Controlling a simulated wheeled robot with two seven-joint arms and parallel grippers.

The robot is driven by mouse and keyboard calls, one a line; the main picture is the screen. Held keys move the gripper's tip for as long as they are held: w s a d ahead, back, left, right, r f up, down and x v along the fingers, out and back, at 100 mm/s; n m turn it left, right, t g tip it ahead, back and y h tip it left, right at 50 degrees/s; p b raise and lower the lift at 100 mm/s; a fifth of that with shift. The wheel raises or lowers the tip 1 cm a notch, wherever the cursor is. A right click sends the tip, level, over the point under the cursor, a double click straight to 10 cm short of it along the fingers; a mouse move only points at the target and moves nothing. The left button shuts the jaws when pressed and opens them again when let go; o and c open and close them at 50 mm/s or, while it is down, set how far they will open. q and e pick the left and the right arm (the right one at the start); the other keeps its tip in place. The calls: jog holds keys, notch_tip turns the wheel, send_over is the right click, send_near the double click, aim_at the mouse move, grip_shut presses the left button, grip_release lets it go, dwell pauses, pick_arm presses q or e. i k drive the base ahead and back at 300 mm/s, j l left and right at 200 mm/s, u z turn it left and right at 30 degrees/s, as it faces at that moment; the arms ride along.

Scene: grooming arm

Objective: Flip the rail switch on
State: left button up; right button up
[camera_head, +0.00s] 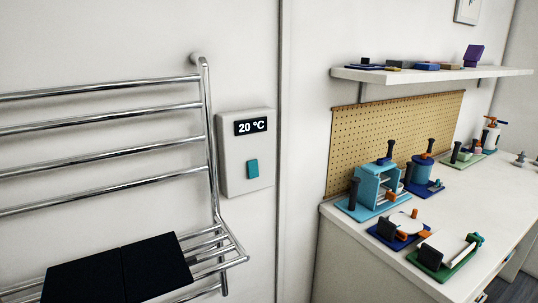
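The rail switch is a teal rocker (253,168) on a white wall box (230,150). The box has a dark display (251,126) reading 20 °C above the rocker. It is mounted on the wall just right of the chrome towel rail (207,130). Which way the rocker is tilted is too small to tell. Neither of my grippers is in view.
A black folded cloth or pad (118,274) lies on the rail's lower shelf bars. At right, a white counter (470,205) holds several small teal, blue and green devices before a pegboard (395,130). A wall shelf (430,75) is above. The wall around the switch box is clear.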

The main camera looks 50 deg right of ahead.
aim_at(252, 165)
jog(key=z, duration=1.55)
